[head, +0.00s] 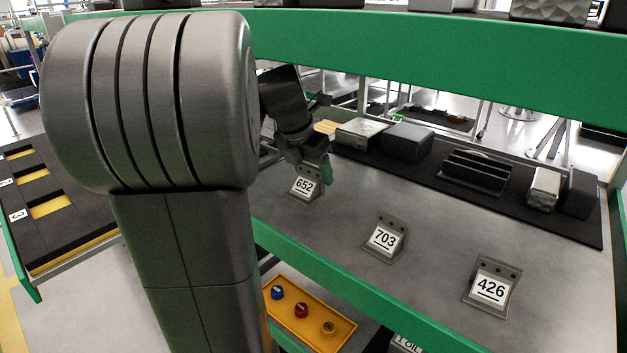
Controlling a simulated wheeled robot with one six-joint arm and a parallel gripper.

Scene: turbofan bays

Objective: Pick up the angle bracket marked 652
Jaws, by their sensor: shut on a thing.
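The angle bracket marked 652 (304,186) is a small grey metal piece with a white label, at the left end of the grey shelf. My gripper (322,172) is over its upper edge and shut on it. The gripper covers part of the bracket's upper flange, and I cannot tell whether the bracket touches the shelf. The bracket marked 703 (384,239) stands to the right and nearer. The bracket marked 426 (490,288) stands farther right. My arm hides the shelf's left part.
A black mat (468,193) along the back holds grey and black blocks. A green beam (440,38) crosses above the shelf, and a green rail (370,300) runs along its front. Below is a yellow tray (312,322) with coloured caps. Bare shelf lies between the brackets.

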